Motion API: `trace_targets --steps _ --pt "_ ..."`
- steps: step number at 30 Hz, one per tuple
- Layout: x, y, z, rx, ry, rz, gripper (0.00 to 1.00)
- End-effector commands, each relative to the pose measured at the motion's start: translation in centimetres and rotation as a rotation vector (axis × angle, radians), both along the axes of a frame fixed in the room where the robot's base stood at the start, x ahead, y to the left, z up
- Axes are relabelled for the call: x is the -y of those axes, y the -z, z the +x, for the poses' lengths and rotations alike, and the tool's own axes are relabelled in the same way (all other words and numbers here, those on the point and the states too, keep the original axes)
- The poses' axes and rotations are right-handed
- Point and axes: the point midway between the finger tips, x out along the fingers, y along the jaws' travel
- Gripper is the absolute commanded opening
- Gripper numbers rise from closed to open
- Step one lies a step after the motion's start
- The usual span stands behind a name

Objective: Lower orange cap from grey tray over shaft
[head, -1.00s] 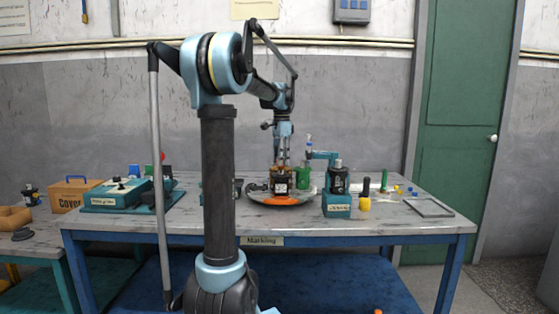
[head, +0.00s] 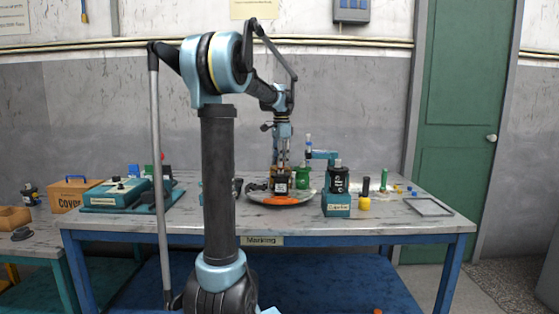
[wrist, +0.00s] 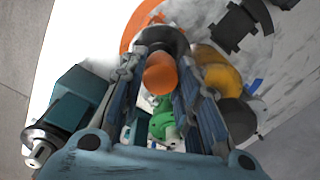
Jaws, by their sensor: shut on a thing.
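In the wrist view an orange cap (wrist: 160,75) sits between the two fingers of my gripper (wrist: 160,62), which is shut on it. A dark round part (wrist: 161,39) shows just beyond the cap; I cannot tell whether they touch. In the head view my gripper (head: 281,164) points down above a black motor body (head: 281,184) on a round plate (head: 257,200) with an orange patch. The cap is too small to make out there, and the shaft is not clearly visible. A grey rectangular tray (head: 447,210) lies at the table's right and looks empty.
A black motor on a teal labelled block (head: 337,207) and a yellow-based black item (head: 364,200) stand right of the plate. A green part (head: 302,179) stands close behind my gripper. Teal equipment (head: 115,194) is at the left. The table's front edge strip is clear.

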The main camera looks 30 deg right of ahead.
Motion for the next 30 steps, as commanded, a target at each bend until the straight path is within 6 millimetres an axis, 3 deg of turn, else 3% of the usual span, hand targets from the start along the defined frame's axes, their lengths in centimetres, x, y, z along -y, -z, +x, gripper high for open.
trace_targets --steps 11,12,15,22,26,30 --pt "-0.02 0.43 0.01 0.000 0.000 0.000 0.20" --pt "-0.02 0.42 0.01 0.000 0.000 0.000 0.34" --pt "-0.02 0.42 0.01 0.000 0.000 0.000 0.53" --pt "-0.03 0.42 0.01 0.000 0.000 0.000 0.53" --pt "-0.03 0.42 0.02 0.000 -0.001 0.000 0.73" --pt "-0.03 0.42 0.02 0.000 -0.001 0.000 0.73"
